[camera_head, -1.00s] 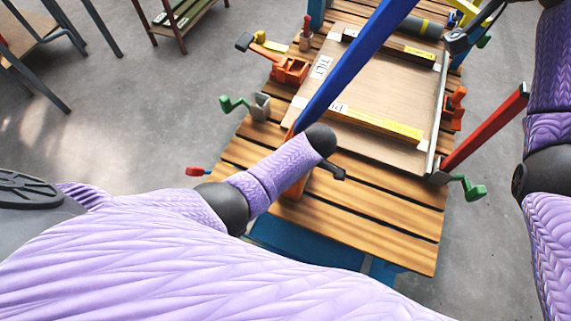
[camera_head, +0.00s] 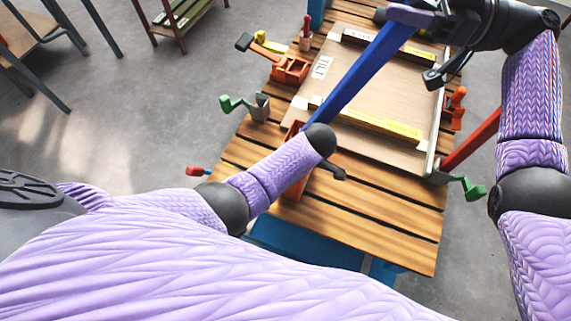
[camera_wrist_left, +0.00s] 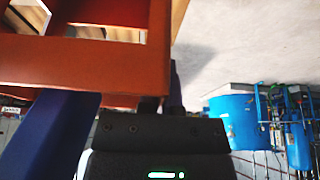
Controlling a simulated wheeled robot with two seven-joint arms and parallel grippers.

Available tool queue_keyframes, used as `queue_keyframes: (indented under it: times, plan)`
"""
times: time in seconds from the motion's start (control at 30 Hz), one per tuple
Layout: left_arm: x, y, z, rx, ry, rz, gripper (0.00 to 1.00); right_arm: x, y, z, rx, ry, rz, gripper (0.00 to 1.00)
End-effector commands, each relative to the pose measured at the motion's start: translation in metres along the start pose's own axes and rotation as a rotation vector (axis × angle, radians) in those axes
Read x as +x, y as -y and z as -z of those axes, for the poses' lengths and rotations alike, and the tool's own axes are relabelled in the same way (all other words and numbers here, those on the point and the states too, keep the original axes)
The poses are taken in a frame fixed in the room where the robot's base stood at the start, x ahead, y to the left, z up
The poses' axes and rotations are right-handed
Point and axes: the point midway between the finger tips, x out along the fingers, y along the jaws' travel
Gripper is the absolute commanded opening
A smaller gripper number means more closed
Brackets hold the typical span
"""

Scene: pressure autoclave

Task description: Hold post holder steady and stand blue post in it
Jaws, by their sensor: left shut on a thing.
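The blue post (camera_head: 360,75) slants across the head view. Its upper end is at my right gripper (camera_head: 400,17), where dark gripper parts show on both sides of it; whether the jaws press on it is unclear. Its lower end runs behind my left wrist. The orange post holder (camera_head: 298,184) is mostly hidden behind that wrist. In the left wrist view, the orange holder (camera_wrist_left: 100,65) is close up and my left gripper (camera_wrist_left: 162,103) is shut on it. The blue post (camera_wrist_left: 55,140) also shows there, just below the holder; whether it is seated is hidden.
A slatted wooden table (camera_head: 375,215) carries a brown board (camera_head: 375,95) with yellow-labelled bars. Orange clamps (camera_head: 290,68) and green handles (camera_head: 235,104) line its edges. A red post (camera_head: 472,140) slants at the right.

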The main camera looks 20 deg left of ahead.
Motion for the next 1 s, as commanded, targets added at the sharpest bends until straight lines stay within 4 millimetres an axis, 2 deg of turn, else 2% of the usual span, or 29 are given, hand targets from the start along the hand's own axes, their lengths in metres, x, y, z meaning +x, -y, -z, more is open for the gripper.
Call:
queue_keyframes:
  times: [0.3,0.33,0.5,0.53,0.77,0.87,1.0]
  plan:
    - [0.000,0.000,0.000,0.000,0.000,0.000,0.00,-0.001,0.000,-0.021,0.001,-0.002,0.000,0.00]
    - [0.000,0.000,0.000,0.000,0.000,0.000,0.00,-0.001,0.000,-0.022,-0.001,-0.002,0.000,0.46]
    - [0.000,0.000,0.000,0.000,0.000,0.000,0.00,-0.001,0.000,-0.021,-0.001,-0.001,0.000,0.82]
    - [0.000,0.000,0.000,0.000,0.000,0.000,0.00,-0.001,0.000,-0.021,-0.001,-0.001,0.000,0.85]
    - [0.000,0.000,0.000,0.000,0.000,-0.001,0.00,-0.003,0.000,-0.022,0.001,0.002,-0.001,0.85]
    - [0.000,0.000,0.000,0.000,0.000,-0.001,0.00,-0.018,-0.001,-0.022,0.002,0.002,-0.004,0.85]
    - [0.000,0.000,0.000,0.000,0.001,-0.001,0.00,-0.051,-0.001,-0.021,0.002,0.000,-0.004,0.85]
